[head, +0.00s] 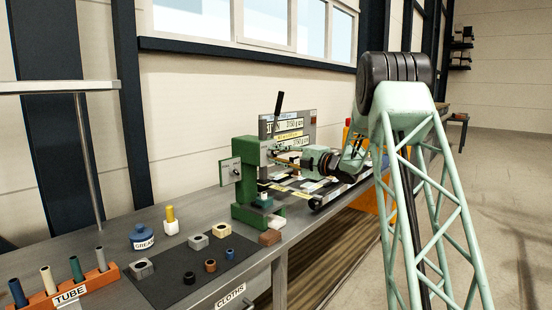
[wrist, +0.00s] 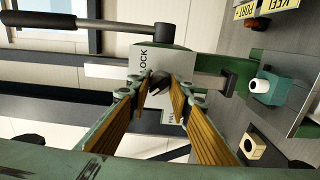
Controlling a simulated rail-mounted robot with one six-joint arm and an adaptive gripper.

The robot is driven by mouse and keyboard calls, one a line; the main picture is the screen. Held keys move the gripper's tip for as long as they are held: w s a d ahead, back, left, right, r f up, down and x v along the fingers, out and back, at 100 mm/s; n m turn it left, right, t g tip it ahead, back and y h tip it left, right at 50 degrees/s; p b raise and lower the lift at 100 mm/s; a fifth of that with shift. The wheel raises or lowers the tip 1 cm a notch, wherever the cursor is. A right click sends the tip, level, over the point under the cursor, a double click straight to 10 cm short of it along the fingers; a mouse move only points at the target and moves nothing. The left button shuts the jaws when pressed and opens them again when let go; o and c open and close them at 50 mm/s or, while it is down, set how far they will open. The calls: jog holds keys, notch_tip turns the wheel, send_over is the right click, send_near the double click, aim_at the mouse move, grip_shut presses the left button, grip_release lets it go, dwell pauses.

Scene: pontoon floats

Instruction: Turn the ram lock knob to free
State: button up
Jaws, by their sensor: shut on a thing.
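The ram lock knob (wrist: 158,80) is a small dark piece on a pale plate (wrist: 125,68) with a LOCK label, in the wrist view. A second label, partly hidden, lies beyond my right finger. My gripper (wrist: 157,90) has its two ribbed, tan-padded fingers closed on the knob at their tips. The knob's exact pointing direction is hard to tell. In the head view my gripper (head: 278,160) reaches from the right to the green press (head: 247,180). The knob is not clear there.
A dark-handled lever (wrist: 95,25) runs above the plate. A dark mat (head: 185,275) with several blocks and rings, a blue grease pot (head: 143,238) and an orange tube rack (head: 75,290) are on the bench left of the press. A labelled board (head: 300,128) stands behind.

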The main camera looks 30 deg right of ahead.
jog(key=shift+n, duration=0.3)
jog(key=o, duration=0.8)
jog(key=shift+o, duration=0.2)
jog(key=shift+s, duration=0.1)
jog(key=v, duration=1.2)
jog(key=shift+r, duration=0.2)
